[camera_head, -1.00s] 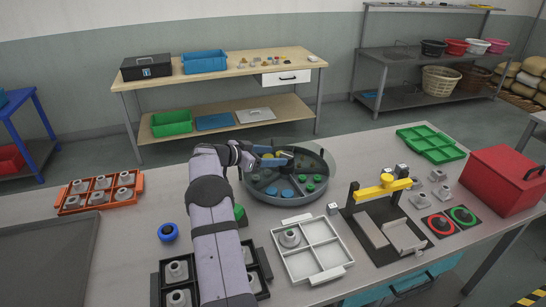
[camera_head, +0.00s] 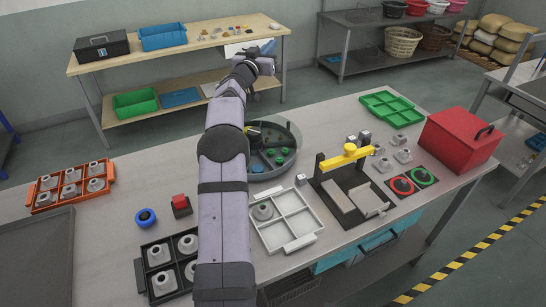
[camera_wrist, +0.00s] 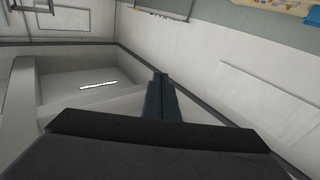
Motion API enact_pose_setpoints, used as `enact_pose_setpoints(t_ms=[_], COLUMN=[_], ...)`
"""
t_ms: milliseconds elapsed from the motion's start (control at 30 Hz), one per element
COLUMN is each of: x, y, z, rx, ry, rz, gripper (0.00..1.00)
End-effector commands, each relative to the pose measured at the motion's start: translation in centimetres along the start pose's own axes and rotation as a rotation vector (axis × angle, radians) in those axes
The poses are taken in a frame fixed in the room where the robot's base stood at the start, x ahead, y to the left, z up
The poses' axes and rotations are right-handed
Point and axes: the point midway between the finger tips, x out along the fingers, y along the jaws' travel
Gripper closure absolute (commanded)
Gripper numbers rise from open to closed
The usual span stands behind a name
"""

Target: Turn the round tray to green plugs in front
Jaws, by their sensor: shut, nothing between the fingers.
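The round tray (camera_head: 286,174) is a dark, divided dish with a clear rim, standing mid-table behind my arm. Green plugs (camera_head: 280,161) sit in a compartment on its right front side. A blue plug (camera_head: 257,168) shows at the front beside my arm, which hides the tray's left part. My gripper is raised above and behind the tray, and its wrist end shows in the head view (camera_head: 264,66). In the wrist view, the fingers (camera_wrist: 158,78) are shut together with nothing between them and point at wall and floor, clear of the tray.
A yellow-topped fixture (camera_head: 349,155) stands right of the tray, with a white divided tray (camera_head: 290,238) in front. A red button block (camera_head: 180,205) and blue ring (camera_head: 146,217) lie left of my arm. A red box (camera_head: 459,138) is at the right.

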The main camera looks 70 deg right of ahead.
Motion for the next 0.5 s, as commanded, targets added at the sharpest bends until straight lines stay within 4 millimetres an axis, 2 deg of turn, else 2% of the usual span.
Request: enact_pose_setpoints(t_ms=[67,133,200,267,367,433,500], x=[-0.1,-0.8,-2.0,-3.2,-5.5,-7.1,-8.8], y=[-3.5,-6.6,-9.2,-10.7,-11.8,-11.4,-10.1], z=[-0.5,0.4,2.2,4.1,8.1,11.1,14.0], rx=[-0.01,-0.017,-0.025,-0.032,-0.041,-0.045,-0.043], ry=[-0.013,-0.063,-0.144,-0.235,-0.422,-0.569,-0.721], rz=[-0.16,-0.294,-0.407,-0.48,-0.548,-0.55,-0.51], gripper=[1.0,1.0,1.0,1.0,1.0,1.0,1.0])
